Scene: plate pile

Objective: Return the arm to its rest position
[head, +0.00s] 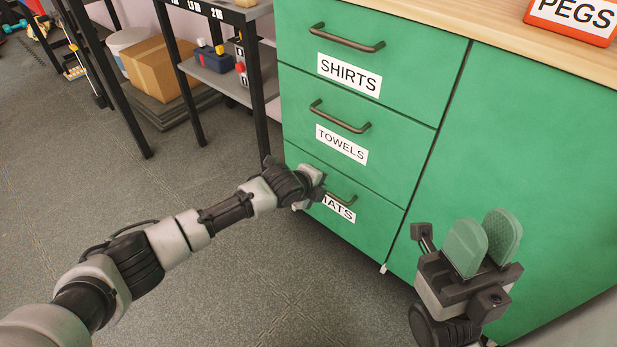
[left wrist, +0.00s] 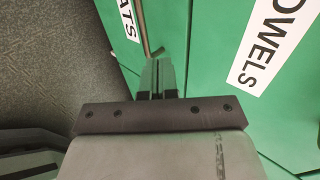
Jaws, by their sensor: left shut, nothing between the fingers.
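My left arm reaches in from the left in the head view. Its gripper (head: 312,187) is at the lowest drawer (head: 360,222), by the left end of that drawer's handle (head: 341,198), and partly covers its label, of which "ATS" reads clearly. In the left wrist view the fingers (left wrist: 158,78) are together and empty, with the metal handle (left wrist: 147,35) just beyond their tips; whether they touch cannot be told. My right gripper (head: 485,245) is upright in front of the green cabinet (head: 510,140), its two green pads apart with nothing between them.
The SHIRTS drawer (head: 410,70) and TOWELS drawer (head: 385,137) above look closed, with protruding handles. A PEGS box (head: 572,18) stands on the wooden top. A black-legged shelf (head: 215,80) and cardboard box (head: 158,68) stand at the back left. The grey floor (head: 190,185) between is clear.

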